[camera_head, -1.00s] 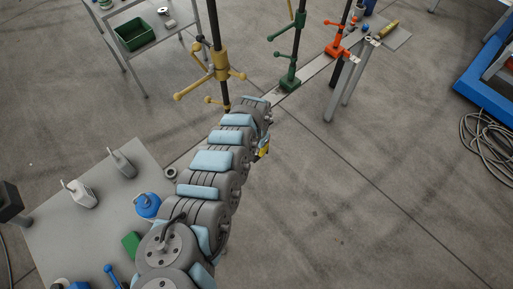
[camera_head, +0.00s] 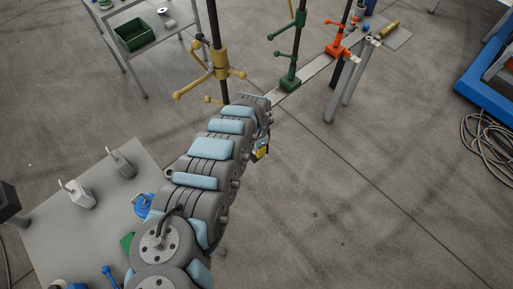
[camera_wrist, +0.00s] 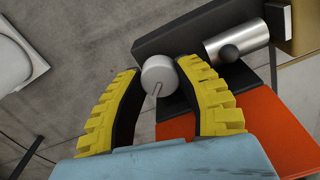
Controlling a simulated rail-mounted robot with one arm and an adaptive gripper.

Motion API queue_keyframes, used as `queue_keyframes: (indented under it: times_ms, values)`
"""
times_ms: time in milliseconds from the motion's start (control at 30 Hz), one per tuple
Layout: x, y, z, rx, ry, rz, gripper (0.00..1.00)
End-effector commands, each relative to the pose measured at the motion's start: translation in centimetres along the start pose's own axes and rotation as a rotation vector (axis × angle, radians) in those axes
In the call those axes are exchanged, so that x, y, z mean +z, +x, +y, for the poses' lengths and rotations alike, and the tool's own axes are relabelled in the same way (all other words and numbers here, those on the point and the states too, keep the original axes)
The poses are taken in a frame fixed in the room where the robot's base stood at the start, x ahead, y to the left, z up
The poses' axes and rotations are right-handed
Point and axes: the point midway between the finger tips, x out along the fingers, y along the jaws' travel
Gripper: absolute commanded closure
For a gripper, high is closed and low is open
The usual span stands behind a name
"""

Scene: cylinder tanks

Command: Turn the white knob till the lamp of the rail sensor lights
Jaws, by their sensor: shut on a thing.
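The white knob (camera_wrist: 159,74) is a short pale cylinder with a thin pointer line, between the two yellow fingers in the wrist view. My gripper (camera_wrist: 157,70) is shut on it near the fingertips. In the head view only a bit of my yellow gripper (camera_head: 261,151) shows beside my arm, which hides the knob.
An orange-red surface (camera_wrist: 265,130) lies close to the right finger. In the head view, yellow (camera_head: 221,65), green (camera_head: 290,78) and orange (camera_head: 336,48) handled stands line a floor rail. A grey table (camera_head: 70,225) is at lower left.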

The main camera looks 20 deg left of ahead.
Motion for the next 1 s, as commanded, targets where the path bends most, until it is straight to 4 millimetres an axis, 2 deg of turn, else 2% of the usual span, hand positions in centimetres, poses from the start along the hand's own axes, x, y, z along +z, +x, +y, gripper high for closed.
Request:
queue_keyframes:
  times_ms: [233, 500, 533, 567, 1000]
  values:
    - [0.06, 0.15, 0.06, 0.002, 0.191, -0.002, 0.85]
    - [0.02, 0.07, 0.04, 0.001, 0.214, -0.001, 0.85]
    - [0.02, 0.07, 0.04, 0.001, 0.214, -0.001, 0.62]
    - [0.02, 0.06, 0.03, 0.001, 0.214, -0.001, 0.53]
    - [0.00, -0.52, -0.02, 0.000, 0.212, 0.000, 0.52]
